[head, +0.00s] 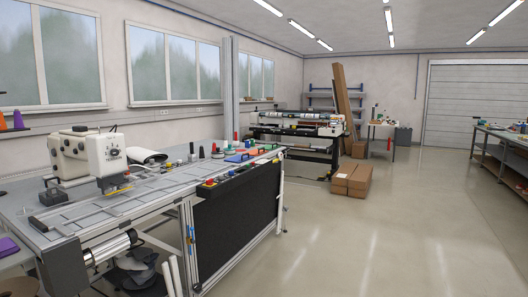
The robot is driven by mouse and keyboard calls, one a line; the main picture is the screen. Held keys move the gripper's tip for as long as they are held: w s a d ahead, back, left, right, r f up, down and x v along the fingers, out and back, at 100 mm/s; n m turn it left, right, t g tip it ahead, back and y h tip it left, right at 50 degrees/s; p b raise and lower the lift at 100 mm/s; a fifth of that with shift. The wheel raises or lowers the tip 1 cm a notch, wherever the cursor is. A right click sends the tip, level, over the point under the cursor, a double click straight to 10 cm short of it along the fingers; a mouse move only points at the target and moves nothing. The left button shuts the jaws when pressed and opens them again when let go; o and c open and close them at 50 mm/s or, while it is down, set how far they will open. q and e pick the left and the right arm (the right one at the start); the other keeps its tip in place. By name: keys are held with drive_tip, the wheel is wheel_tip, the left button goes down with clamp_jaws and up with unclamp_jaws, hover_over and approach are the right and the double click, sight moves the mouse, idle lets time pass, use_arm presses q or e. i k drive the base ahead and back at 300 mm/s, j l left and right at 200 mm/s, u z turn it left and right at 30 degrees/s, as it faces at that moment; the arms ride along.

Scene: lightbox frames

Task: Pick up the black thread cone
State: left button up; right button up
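A small dark upright shape (201,152) stands on the long worktable (150,193), behind the colored items along its far part. It may be the black thread cone, but it is too small to tell for sure. Another small dark upright shape (191,149) is just to its left. Neither of my grippers is in view.
A white sewing machine head (105,155) stands on the worktable's left part. Cardboard boxes (351,179) lie on the floor near a large machine (298,130). Another bench (505,140) is at the far right. The floor (380,240) between is clear.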

sight(202, 156)
drive_tip(key=i+l+z, duration=0.35)
drive_tip(key=i, duration=0.7)
drive_tip(key=i+z, duration=0.35)
drive_tip(key=i, duration=0.65)
drive_tip(key=i+l, duration=0.1)
drive_tip(key=i, duration=1.05)
drive_tip(key=i+u, duration=0.1)
drive_tip(key=i, duration=1.05)
drive_tip(key=l, duration=0.1)
